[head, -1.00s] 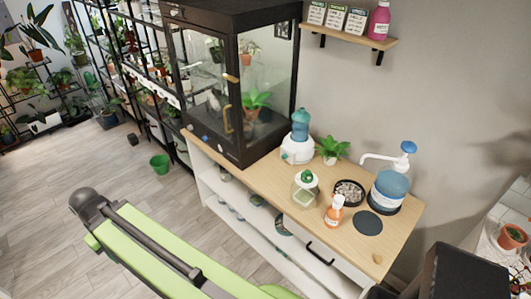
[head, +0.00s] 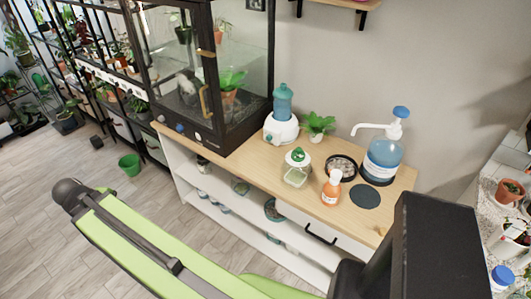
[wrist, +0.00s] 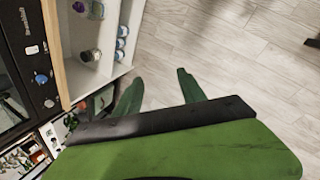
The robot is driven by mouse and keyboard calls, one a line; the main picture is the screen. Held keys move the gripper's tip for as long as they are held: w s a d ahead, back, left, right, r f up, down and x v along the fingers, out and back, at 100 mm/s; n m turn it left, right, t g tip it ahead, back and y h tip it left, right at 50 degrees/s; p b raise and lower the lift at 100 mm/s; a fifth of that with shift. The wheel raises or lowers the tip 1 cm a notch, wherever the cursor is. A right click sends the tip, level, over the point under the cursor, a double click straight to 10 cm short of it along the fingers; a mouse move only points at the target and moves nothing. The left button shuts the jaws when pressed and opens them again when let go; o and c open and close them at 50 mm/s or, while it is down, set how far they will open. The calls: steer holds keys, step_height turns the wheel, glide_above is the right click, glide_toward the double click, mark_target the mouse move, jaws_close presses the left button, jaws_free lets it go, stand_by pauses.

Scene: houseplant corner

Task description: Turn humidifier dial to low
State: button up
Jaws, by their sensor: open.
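The humidifier (head: 282,127) has a white base and a blue-teal tank. In the head view it stands upright on the wooden cabinet top, just right of the glass case. A small dark detail shows low on its base, but I cannot read a dial setting. My gripper (wrist: 158,90) shows in the wrist view as two green fingers spread apart, with nothing between them. It is over the floor beside the cabinet's open shelves, and the humidifier is not in that view. In the head view the gripper cannot be made out.
The glass case (head: 210,75) stands left of the humidifier; its knobs also show in the wrist view. A leafy plant (head: 318,123), glass jar (head: 297,176), orange bottle (head: 332,188) and blue pump bottle (head: 383,155) crowd the right. A green bucket (head: 130,166) stands on the floor.

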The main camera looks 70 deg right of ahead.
mark_target(268, 139)
steer(key=s+d+f+n+h+b, duration=0.2)
steer(key=d+f+b, duration=0.2)
steer(key=d, duration=0.5)
steer(key=s+d+f+n+h+b, duration=0.2)
steer(key=d+f+b, duration=0.25)
steer(key=d, duration=0.45)
steer(key=s+d+n+g+h+b, duration=0.2)
steer(key=s+d+b, duration=0.4)
steer(key=d, duration=0.3)
steer(key=s+d+f+n+g+h+b, duration=0.1)
steer(key=s+d+n+h+b, duration=0.3)
steer(key=d, duration=0.5)
steer(key=s+d+n+g+h+b, duration=0.2)
steer(key=s+d+n+b, duration=0.5)
steer(key=d+b, duration=0.2)
steer(key=shift+s+f+g+h, duration=0.2)
steer(key=shift+s+g+h, duration=0.1)
steer(key=shift+g+h, duration=0.1)
steer(key=shift+s+d+r+n, duration=0.1)
steer(key=shift+d+r+n, duration=0.1)
steer(key=shift+r+n, duration=0.15)
steer(key=x, duration=1.7)
steer(key=shift+r, duration=0.1)
